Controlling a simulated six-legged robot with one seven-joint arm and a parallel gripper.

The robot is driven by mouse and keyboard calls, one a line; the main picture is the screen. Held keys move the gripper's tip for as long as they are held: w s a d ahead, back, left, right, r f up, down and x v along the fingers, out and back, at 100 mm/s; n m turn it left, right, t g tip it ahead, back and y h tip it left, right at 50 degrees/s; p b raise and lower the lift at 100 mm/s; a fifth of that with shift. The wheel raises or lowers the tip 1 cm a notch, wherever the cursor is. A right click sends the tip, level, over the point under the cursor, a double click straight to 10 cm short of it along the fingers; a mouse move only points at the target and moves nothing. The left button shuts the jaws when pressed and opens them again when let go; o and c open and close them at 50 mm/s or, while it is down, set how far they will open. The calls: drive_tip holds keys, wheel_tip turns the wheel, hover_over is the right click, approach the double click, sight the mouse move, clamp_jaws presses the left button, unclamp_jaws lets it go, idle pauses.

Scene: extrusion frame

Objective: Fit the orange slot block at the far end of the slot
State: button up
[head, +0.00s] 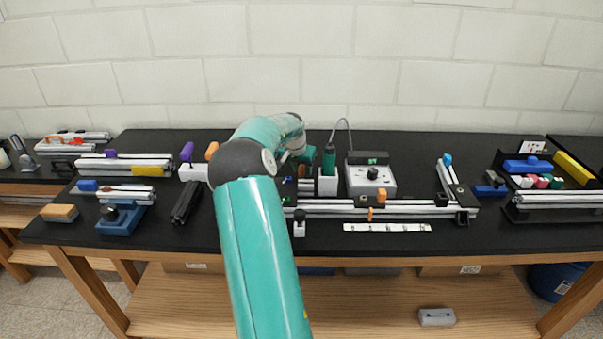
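An orange block (382,196) sits at the long silver extrusion rail (335,205), right of the rail's middle. A smaller orange piece (370,214) shows just below it at the rail's front edge. Another orange block (211,150) stands upright in a white holder (194,172) beside a purple one (187,151). I cannot tell which orange piece is the slot block. My teal arm reaches over the table and bends down near the left end of the rail. My fingers cannot be made out there, and my arm covers part of that area.
A green-handled tool (328,160) stands in a white holder, beside a grey control box (371,178) with a knob. A white strip (387,227) lies in front of the rail. A short angled rail (456,187) stands at the rail's right end. A black tray (510,207) holds coloured blocks.

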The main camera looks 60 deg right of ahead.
clamp_jaws()
drive_tip(key=shift+r, duration=0.55)
wheel_tip(320, 180, up, 2)
drive_tip(key=shift+r, duration=0.1)
drive_tip(key=s+a+r, duration=0.7)
drive_tip(key=a+r, duration=0.2)
drive_tip(key=a, duration=0.3)
drive_tip(key=shift+r, duration=0.35)
drive_tip(key=shift+a, duration=0.1)
